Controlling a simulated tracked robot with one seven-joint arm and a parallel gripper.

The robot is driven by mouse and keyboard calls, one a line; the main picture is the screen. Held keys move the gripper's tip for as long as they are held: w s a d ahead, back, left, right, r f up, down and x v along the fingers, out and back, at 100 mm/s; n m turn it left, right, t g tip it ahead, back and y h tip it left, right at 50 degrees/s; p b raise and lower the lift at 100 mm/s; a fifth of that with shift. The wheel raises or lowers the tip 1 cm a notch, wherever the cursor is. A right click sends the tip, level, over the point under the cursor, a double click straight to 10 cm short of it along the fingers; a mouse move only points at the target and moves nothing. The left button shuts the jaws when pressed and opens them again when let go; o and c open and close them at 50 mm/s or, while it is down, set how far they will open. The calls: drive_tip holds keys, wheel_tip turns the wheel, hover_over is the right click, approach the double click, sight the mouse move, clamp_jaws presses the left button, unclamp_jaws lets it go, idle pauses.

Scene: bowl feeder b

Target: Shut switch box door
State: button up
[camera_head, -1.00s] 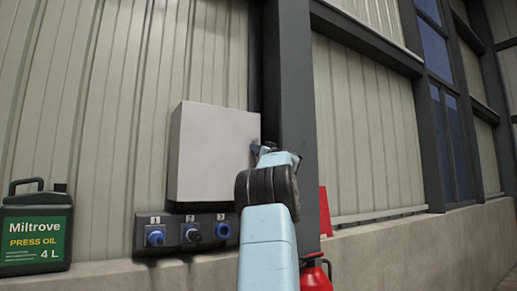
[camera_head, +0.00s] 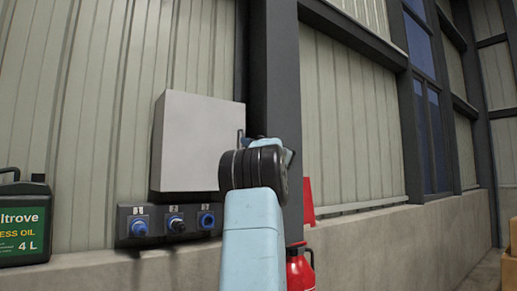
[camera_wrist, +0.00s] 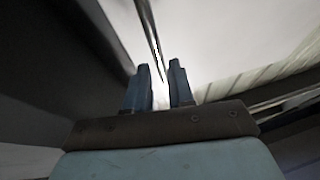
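The switch box (camera_head: 200,140) is a light grey box on the wall, left of a dark column. Its front looks flat; I cannot tell whether the door is fully shut or slightly ajar. A thin dark handle (camera_head: 240,138) shows at its right edge. In the head view my gripper is mostly hidden behind my wrist, just right of that edge. In the wrist view my gripper (camera_wrist: 159,82) has two blue-grey fingers standing apart with nothing clearly held. A thin dark bar (camera_wrist: 149,30), perhaps the handle or door edge, runs down toward the gap; I cannot tell if they touch.
A panel of blue sockets (camera_head: 170,222) is below the box. A Miltrove press oil can (camera_head: 22,225) stands at the left on the concrete ledge (camera_head: 90,275). The dark column (camera_head: 272,80) is close behind my wrist. A red extinguisher (camera_head: 300,268) is at lower right.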

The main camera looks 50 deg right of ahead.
drive_tip(key=v, duration=0.9)
drive_tip(key=shift+s, duration=0.2)
